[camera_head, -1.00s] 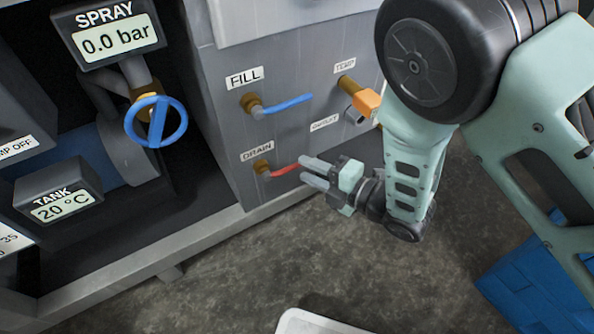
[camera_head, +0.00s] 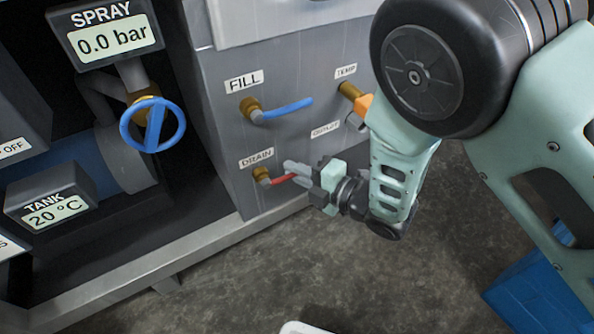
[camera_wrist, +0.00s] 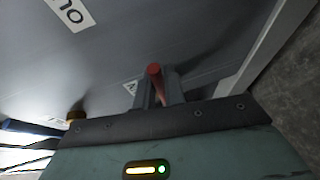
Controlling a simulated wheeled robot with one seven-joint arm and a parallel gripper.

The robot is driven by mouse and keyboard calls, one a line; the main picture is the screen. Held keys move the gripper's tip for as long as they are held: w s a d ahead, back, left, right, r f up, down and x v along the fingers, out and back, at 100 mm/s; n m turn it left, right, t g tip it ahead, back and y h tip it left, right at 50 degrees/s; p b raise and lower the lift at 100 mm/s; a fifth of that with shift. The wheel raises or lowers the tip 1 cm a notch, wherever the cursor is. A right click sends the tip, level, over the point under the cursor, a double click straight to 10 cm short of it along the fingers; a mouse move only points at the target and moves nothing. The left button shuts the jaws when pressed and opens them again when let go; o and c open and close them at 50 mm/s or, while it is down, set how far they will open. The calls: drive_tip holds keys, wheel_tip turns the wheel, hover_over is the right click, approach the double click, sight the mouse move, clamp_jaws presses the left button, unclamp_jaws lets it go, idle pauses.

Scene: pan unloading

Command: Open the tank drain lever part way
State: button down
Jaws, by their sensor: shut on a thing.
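The red drain lever (camera_head: 282,179) sticks out to the right from its brass valve (camera_head: 261,174), below the DRAIN label (camera_head: 257,158) on the grey panel. My gripper (camera_head: 296,174) is at the outer part of the lever and shut on it. In the wrist view the red lever (camera_wrist: 154,72) shows end-on between the two fingers of my gripper (camera_wrist: 158,92). The fingers hide part of the lever in the head view.
A blue fill lever (camera_head: 288,109) is above on the same panel. An orange temp handle (camera_head: 364,107) is close to my arm. A blue spray handwheel (camera_head: 153,125) and a tank display reading 20 °C (camera_head: 56,212) are left. Open floor lies in front.

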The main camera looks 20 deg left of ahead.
drive_tip(key=shift+r, duration=0.15)
wheel_tip(320, 180, up, 2)
drive_tip(key=n+h+p, duration=0.1)
drive_tip(key=n+p, duration=0.1)
drive_tip(key=p, duration=0.2)
drive_tip(key=shift+s+p, duration=0.15)
drive_tip(key=shift+p, duration=0.2)
drive_tip(key=n+p, duration=0.1)
drive_tip(key=r+h+p, duration=0.1)
drive_tip(key=n+t+p, duration=0.1)
drive_tip(key=shift+s+a+r+n+h+p, duration=0.3)
drive_tip(key=shift+h+p, duration=0.1)
drive_tip(key=shift+r+n+p, duration=0.1)
drive_tip(key=shift+n+p, duration=0.3)
drive_tip(key=shift+p, duration=0.05)
drive_tip(key=shift+s+a, duration=0.1)
drive_tip(key=c, duration=1.5)
unclamp_jaws()
drive_tip(key=p+v, duration=0.2)
drive_tip(key=v, duration=0.3)
drive_tip(key=p+v, duration=0.2)
drive_tip(key=v, duration=0.4)
drive_tip(key=p+v, duration=0.2)
drive_tip(key=v, duration=0.4)
drive_tip(key=shift+s+r+p, duration=0.2)
drive_tip(key=shift+s+p, duration=0.1)
drive_tip(key=shift+s, duration=0.05)
